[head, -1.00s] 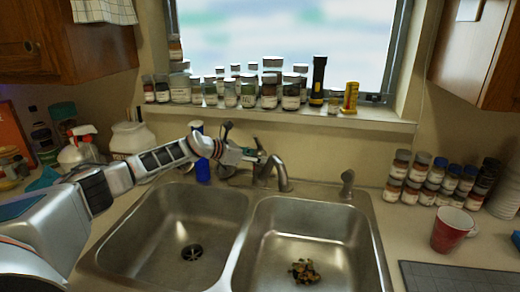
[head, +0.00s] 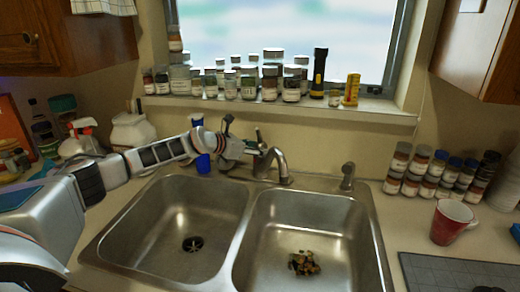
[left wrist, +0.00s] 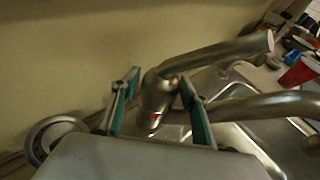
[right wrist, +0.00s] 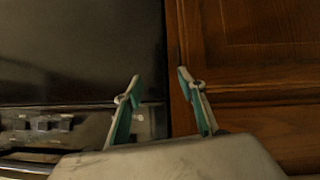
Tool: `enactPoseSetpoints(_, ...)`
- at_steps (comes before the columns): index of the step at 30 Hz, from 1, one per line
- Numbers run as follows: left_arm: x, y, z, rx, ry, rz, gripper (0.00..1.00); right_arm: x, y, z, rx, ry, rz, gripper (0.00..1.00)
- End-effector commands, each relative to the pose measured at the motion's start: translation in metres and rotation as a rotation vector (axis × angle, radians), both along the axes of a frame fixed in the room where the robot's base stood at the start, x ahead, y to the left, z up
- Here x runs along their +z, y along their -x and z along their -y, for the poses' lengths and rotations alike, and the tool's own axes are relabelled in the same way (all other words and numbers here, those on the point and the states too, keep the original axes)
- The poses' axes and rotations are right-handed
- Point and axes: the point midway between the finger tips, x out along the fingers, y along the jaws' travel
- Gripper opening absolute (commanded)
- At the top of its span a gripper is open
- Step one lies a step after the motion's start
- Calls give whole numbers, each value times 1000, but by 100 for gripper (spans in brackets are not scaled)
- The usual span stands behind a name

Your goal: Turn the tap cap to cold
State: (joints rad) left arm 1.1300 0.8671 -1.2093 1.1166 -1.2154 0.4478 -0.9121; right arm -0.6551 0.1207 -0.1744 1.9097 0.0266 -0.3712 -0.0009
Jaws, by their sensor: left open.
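The metal tap (head: 275,160) stands behind the sink divider with its spout over the right basin. In the left wrist view its cap (left wrist: 155,96) is a rounded metal body with a small red mark low on its front, and a lever (left wrist: 225,53) runs up to the right. My left gripper (head: 254,148) is at the tap. In the left wrist view my left gripper (left wrist: 159,77) is open, with one finger on each side of the cap; contact is unclear. My right gripper (right wrist: 159,76) is open and empty, in front of wooden cabinet doors and a dark appliance.
A blue bottle (head: 201,160) stands beside my left forearm, behind the left basin (head: 175,215). Food scraps (head: 304,263) lie in the right basin. A sprayer (head: 347,176) stands right of the tap. Several jars line the sill (head: 350,113). A red cup (head: 450,222) stands at the right.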

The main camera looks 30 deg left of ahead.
Motion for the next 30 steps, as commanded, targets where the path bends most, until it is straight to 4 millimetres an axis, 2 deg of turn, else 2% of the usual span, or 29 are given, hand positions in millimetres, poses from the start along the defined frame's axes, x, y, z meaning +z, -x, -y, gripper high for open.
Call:
enactPoseSetpoints(5, 2, 5, -4, 1, -2, 0, 44, 0, 0, 3, -2, 5, 0, 40)
enactPoseSetpoints(8, 7, 15, -10, 1, -2, 0, 44, 0, 0, 2, -1, 4, 0, 40)
enactPoseSetpoints(21, 38, 82, -44, 1, -2, 0, 44, 0, -1, 1, -2, 2, 1, 40)
enactPoseSetpoints(30, 46, 98, -52, 0, 0, 0, 44, 0, -1, 1, -2, 2, 1, 40)
